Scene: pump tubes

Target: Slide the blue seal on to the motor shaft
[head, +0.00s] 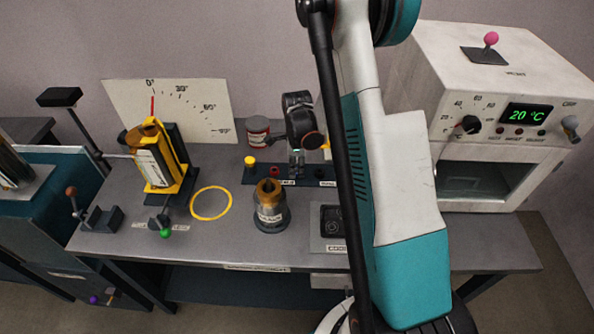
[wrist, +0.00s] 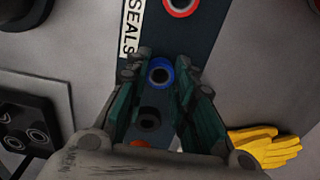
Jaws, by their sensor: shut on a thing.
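The blue seal (wrist: 160,72) is a small ring between the tips of my gripper (wrist: 161,80) in the wrist view. My gripper is shut on it, low over the dark strip labelled SEALS (wrist: 192,40). Whether the seal still touches the strip, I cannot tell. In the head view my gripper (head: 297,172) is over the middle of that strip, and the blue seal is not clearly seen. I cannot make out the motor shaft for sure; a labelled cylinder with a copper-coloured top (head: 269,207) stands upright on the bench in front of the strip.
A red seal (wrist: 181,5) and a black one (wrist: 150,115) sit on the strip. A yellow stand (head: 178,182) holds a tilted labelled body by a dial board (head: 222,105). A red-and-grey can (head: 257,132) stands behind. A white oven (head: 460,130) is right. Yellow gloves (wrist: 265,148) lie nearby.

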